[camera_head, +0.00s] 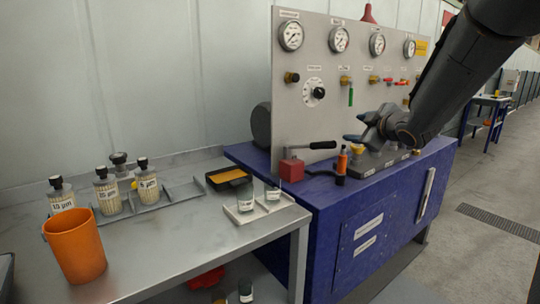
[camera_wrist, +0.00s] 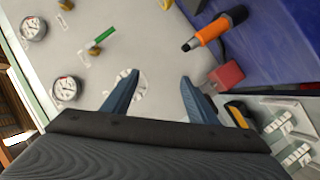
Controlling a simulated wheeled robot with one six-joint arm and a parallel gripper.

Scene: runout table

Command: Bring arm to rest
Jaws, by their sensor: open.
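My gripper (camera_head: 364,130) is in the upper right of the head view, at the end of my dark arm. It hangs in front of the grey gauge panel (camera_head: 330,100), above the blue bench (camera_head: 375,205). In the wrist view my gripper (camera_wrist: 158,85) shows two blue fingers spread apart with nothing between them. The panel's grey face fills the view behind the fingers. An orange and black handled tool (camera_wrist: 215,28) and a red block (camera_wrist: 228,75) show to the right of the fingers.
A steel table (camera_head: 190,240) at the left holds an orange cup (camera_head: 75,248), several labelled bottles (camera_head: 107,192), a black and yellow box (camera_head: 228,178) and a small tray (camera_head: 262,210) with jars. The red block (camera_head: 291,170) sits on the bench. Open floor (camera_head: 480,200) lies at the right.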

